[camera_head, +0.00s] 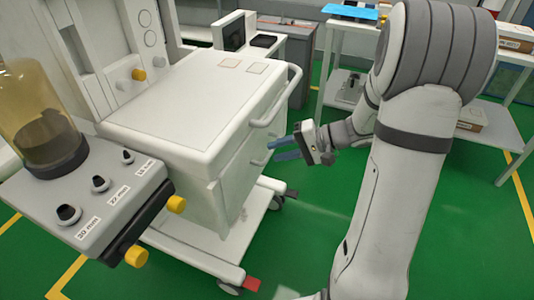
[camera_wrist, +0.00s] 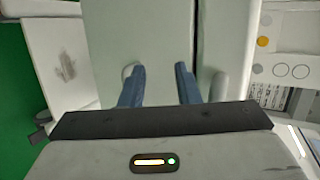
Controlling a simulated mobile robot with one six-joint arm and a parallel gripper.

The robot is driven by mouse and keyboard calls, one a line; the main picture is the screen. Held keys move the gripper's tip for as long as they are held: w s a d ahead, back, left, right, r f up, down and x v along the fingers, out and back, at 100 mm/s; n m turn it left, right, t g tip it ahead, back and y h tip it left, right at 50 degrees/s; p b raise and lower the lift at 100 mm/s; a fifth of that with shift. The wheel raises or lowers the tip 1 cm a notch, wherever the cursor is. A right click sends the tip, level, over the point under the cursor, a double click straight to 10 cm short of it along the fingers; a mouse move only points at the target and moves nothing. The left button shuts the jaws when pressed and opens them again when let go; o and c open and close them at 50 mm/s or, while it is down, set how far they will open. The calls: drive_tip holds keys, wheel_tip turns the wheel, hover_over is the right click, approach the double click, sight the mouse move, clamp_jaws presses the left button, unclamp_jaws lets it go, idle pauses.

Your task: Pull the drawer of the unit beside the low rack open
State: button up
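A white cart (camera_head: 185,100) stands in the middle of the head view, with drawer fronts (camera_head: 240,177) on its right-hand face. A small curved drawer handle (camera_head: 262,160) shows there, close to my fingertips. My gripper (camera_head: 282,150) points at this face with its two blue fingers apart. In the wrist view my gripper (camera_wrist: 160,72) is open and nothing is seen held between the fingers. A pale drawer front (camera_wrist: 155,35) fills the view ahead, and a curved handle (camera_wrist: 128,70) shows by the left fingertip, partly hidden. I cannot tell whether they touch. The drawer looks closed.
A rail (camera_head: 288,95) sticks out above the drawers. A white rack (camera_head: 490,125) with boxes stands at the right, and a grey cabinet (camera_head: 297,65) at the back. Green floor (camera_head: 300,230) is free beside the cart.

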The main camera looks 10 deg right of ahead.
drive_tip(key=w+d+f+m+t+b, duration=0.2)
drive_tip(key=w+d+f+t+b, duration=0.3)
drive_tip(key=f, duration=0.3)
drive_tip(key=shift+y, duration=0.4)
drive_tip(key=x, duration=0.4)
drive_tip(key=w+x, duration=0.1)
drive_tip(key=x, duration=0.2)
drive_tip(key=shift+d+r, duration=0.1)
drive_tip(key=shift+d, duration=0.15)
drive_tip(key=shift+c, duration=0.2)
clamp_jaws()
